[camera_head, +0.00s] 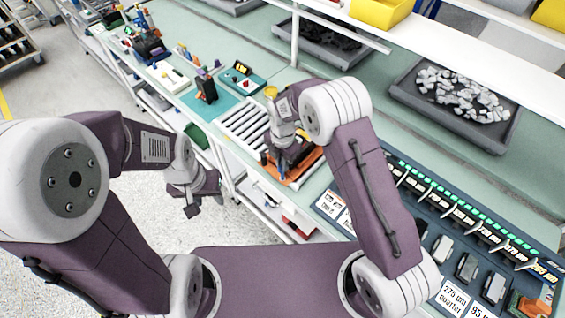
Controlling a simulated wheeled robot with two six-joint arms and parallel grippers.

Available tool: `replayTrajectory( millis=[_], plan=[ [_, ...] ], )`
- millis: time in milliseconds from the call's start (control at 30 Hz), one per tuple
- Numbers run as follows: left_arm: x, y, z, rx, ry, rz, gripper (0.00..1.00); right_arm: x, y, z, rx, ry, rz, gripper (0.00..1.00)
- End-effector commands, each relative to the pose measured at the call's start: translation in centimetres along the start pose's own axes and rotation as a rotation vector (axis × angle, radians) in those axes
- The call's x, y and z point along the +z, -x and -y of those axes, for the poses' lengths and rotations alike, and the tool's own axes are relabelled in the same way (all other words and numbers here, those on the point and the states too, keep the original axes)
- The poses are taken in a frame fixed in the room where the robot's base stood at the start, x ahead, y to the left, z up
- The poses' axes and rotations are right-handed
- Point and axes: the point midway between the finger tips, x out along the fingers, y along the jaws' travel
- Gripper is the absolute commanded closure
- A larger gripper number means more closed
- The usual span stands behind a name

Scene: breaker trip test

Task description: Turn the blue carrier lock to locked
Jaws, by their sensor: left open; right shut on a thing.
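My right gripper (284,166) is lowered over an orange tray-like carrier (307,163) on the bench. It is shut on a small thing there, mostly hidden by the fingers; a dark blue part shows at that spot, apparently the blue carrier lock. Its exact turn position is too small and covered to tell. My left gripper (192,202) is open and empty, hanging over the floor in front of the bench, apart from the carrier.
A slatted white rack (243,124) lies left of the carrier. A teal mat (212,117) with small devices is further left. A dark tray of grey pieces (409,94) stands at the back right. A breaker row with green parts (450,194) fills the right side.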

Motion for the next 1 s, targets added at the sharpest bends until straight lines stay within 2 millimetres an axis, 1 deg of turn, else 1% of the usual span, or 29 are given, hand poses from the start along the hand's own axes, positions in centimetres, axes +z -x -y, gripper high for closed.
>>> replayTrajectory(
  millis=[267,1000],
  plan=[
    [0.02,-0.14,0.0,0.0,0.0,0.0,0.58,0.02,0.04,-0.05,0.001,-0.119,0.0,1.0],
    [0.07,-0.64,0.01,0.0,0.0,0.0,0.58,0.06,0.11,-0.1,0.003,-0.806,0.0,1.0]
  ],
)
